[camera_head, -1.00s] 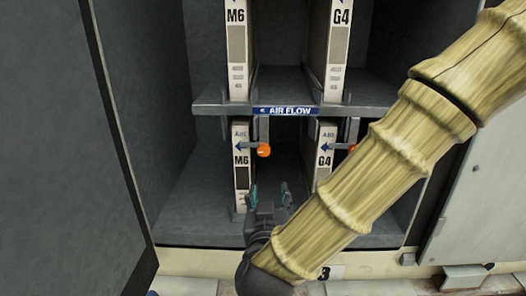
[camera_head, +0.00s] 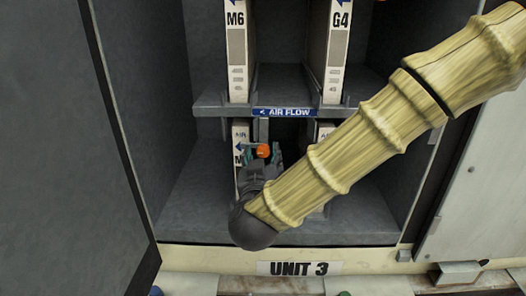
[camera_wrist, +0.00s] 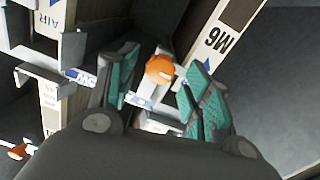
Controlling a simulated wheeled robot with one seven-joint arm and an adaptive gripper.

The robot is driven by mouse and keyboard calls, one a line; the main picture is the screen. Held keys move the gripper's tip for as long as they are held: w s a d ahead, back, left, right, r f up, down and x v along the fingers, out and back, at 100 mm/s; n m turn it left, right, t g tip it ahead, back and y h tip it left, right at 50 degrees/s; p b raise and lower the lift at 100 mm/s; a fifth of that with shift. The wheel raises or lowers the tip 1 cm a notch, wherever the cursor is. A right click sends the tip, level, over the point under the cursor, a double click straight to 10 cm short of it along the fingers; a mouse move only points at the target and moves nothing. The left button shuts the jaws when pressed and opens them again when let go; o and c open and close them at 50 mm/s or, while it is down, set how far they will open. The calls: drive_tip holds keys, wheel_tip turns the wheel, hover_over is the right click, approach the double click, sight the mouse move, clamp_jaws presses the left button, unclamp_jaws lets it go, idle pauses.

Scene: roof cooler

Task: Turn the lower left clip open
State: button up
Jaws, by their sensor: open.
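The lower left clip (camera_head: 263,151) shows as an orange knob in front of the lower M6 filter (camera_head: 241,132), under the air flow shelf. The orange knob also shows in the wrist view (camera_wrist: 159,67), between my fingers. My gripper (camera_head: 257,160) is open, with teal-padded fingers on either side of the knob. In the wrist view my gripper (camera_wrist: 162,78) shows gaps beside the knob, and I cannot tell whether a finger touches it. The gripper and wrist hide most of the lower M6 filter's front in the head view.
My arm covers most of the lower G4 filter (camera_head: 325,130); another orange knob (camera_wrist: 18,151) shows at the wrist view's left edge. The shelf edge (camera_head: 208,105) is just above. A large grey door (camera_head: 60,150) stands left. The lower compartment floor (camera_head: 190,215) is clear at left.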

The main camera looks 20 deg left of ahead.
drive_tip(key=shift+w+a, duration=0.15)
drive_tip(key=shift+w, duration=0.4)
drive_tip(key=c, duration=1)
drive_tip(key=shift+c, duration=0.2)
